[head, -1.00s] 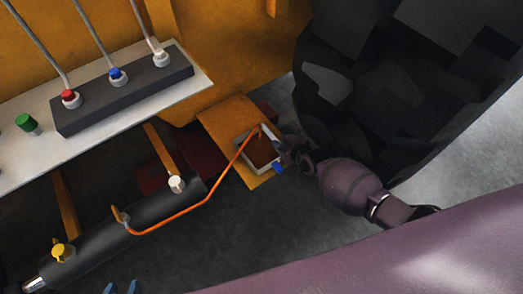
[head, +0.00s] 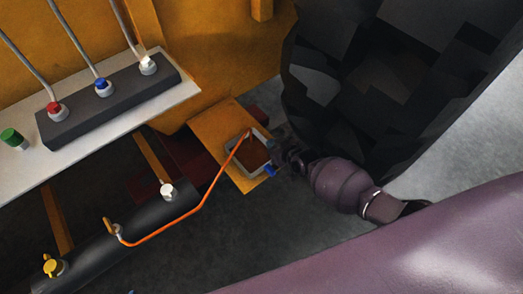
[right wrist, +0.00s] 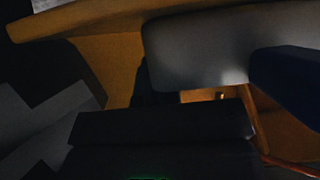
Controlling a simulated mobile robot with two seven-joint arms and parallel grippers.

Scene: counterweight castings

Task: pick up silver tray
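The silver tray (head: 232,166) is a small square tray with pale grey walls and a brown inside. It sits on an orange-yellow plate in the middle of the head view. My right gripper (head: 270,157) is at the tray's right side, with a blue fingertip close against its lower right corner. In the right wrist view, a pale grey surface (right wrist: 200,45), seemingly the tray, is close to the camera, with a dark blue finger (right wrist: 290,75) at its right. I cannot tell whether the fingers grip it.
An orange hose (head: 205,200) runs from a black cylinder (head: 140,220) to the tray. A dark faceted mass (head: 380,80) stands close behind my right arm. A white panel with a dark valve block (head: 110,105) is at the left. Grey floor lies below.

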